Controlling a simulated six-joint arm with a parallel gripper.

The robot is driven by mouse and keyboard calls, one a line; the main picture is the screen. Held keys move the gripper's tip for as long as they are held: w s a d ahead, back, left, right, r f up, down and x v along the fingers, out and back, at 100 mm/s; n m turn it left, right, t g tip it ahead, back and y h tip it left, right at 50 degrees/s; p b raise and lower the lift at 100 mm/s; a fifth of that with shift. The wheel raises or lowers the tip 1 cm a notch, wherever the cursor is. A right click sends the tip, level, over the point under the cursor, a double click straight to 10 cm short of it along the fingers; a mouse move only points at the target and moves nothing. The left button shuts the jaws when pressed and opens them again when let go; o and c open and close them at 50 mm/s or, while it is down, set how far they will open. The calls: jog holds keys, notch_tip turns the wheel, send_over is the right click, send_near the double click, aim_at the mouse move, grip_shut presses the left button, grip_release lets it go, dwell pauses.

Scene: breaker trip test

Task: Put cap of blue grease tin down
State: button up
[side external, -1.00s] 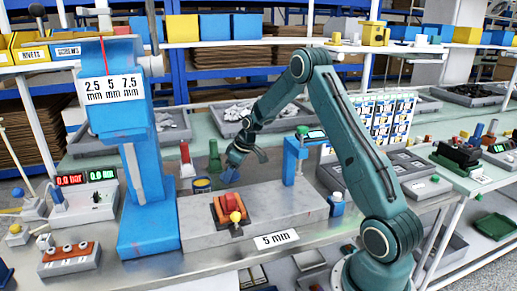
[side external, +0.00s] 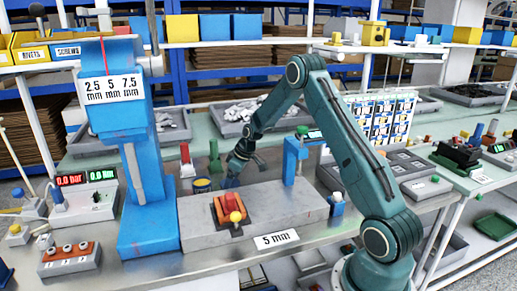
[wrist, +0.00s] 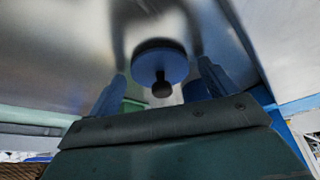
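The blue grease tin (side external: 202,185) stands behind the grey block, with a yellow top surface showing and no cap on it. My gripper (side external: 246,174) is low, just right of the tin, behind the block. In the wrist view, the cap (wrist: 160,60) is a round blue disc with a dark knob. It lies between and slightly beyond the two fingers of my gripper (wrist: 162,82), against a shiny metal surface. Gaps show on both sides of the cap, so the fingers look open. Whether the cap touches the surface is unclear. The side view hides the cap.
The blue press (side external: 145,150) stands left of the tin. A blue frame (side external: 291,160) rises right of my gripper. A red (side external: 187,160) and a green (side external: 214,157) piece stand behind the tin.

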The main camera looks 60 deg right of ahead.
jog(key=v, duration=1.2)
jog(key=shift+r, duration=0.2)
jog(key=shift+d, duration=0.1)
dwell(0.3)
jog(key=s+a+r, duration=0.5)
jog(key=a+r, duration=0.1)
jog(key=a, duration=0.3)
jog(key=s+a+r, duration=0.5)
jog(key=a+r, duration=0.2)
jog(key=a, duration=0.2)
jog(key=s+a+m, duration=0.1)
jog(key=s+a, duration=0.3)
jog(key=s, duration=0.4)
jog(key=s+a+t, duration=0.1)
jog(key=s+a, duration=0.3)
jog(key=s, duration=0.5)
jog(key=shift+s+a+r+m+h, duration=0.2)
jog(key=shift+s+r+m+h, duration=0.1)
jog(key=shift+m, duration=0.1)
